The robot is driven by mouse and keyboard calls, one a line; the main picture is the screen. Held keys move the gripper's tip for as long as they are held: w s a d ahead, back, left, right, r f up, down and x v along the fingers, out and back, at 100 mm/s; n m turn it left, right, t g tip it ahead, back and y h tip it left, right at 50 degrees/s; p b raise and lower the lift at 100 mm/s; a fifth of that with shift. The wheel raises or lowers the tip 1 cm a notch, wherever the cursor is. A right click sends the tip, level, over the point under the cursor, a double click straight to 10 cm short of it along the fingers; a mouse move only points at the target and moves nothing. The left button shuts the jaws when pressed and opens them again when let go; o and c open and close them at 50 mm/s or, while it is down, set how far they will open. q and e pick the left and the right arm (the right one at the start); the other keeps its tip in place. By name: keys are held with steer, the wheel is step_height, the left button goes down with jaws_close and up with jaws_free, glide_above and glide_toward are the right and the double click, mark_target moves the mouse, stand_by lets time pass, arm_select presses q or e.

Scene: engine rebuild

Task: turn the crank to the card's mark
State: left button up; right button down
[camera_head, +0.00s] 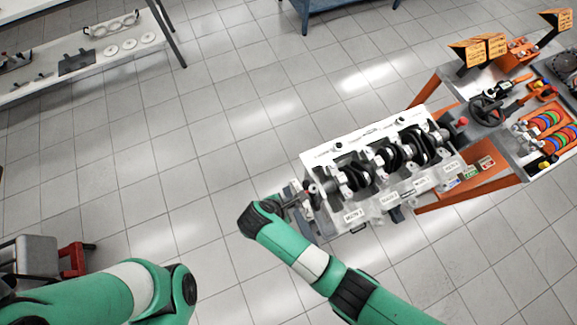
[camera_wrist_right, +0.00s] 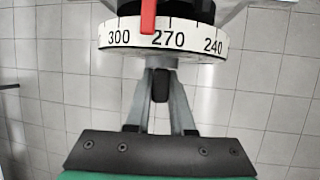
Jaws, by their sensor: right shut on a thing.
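The engine block (camera_head: 330,150) with its dark crankshaft (camera_head: 385,158) stands at centre right in the head view. My right gripper (camera_wrist_right: 160,78) is at the block's left end, its fingers closed around a dark crank handle (camera_wrist_right: 160,90). Just beyond the fingers, in the right wrist view, is a white degree dial (camera_wrist_right: 200,42) marked 300, 270 and 240. A red pointer (camera_wrist_right: 148,16) sits between 270 and 300, nearer 270. Orange cards (camera_head: 480,50) stand at the upper right; their writing is too small to read. My left gripper is out of view.
An orange-legged bench (camera_head: 475,185) stands right of the block, with a dark handwheel (camera_head: 487,111) and coloured rings (camera_head: 548,122). A white shelf (camera_head: 70,75) with parts is at the upper left, a red-and-grey item (camera_head: 70,260) at the lower left. The tiled floor between is clear.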

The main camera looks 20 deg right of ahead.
steer(key=shift+w+g, duration=0.1)
steer(key=shift+g, duration=0.6)
steer(key=shift+w+f+n+g+b, duration=0.1)
steer(key=shift+f+n+g+b, duration=0.2)
steer(key=shift+g+b, duration=0.6)
steer(key=shift+r+g+b, duration=0.15)
steer(key=shift+g+b, duration=0.25)
steer(key=shift+b, duration=0.15)
steer(key=shift+r, duration=0.15)
steer(key=c, duration=0.8)
jaws_free()
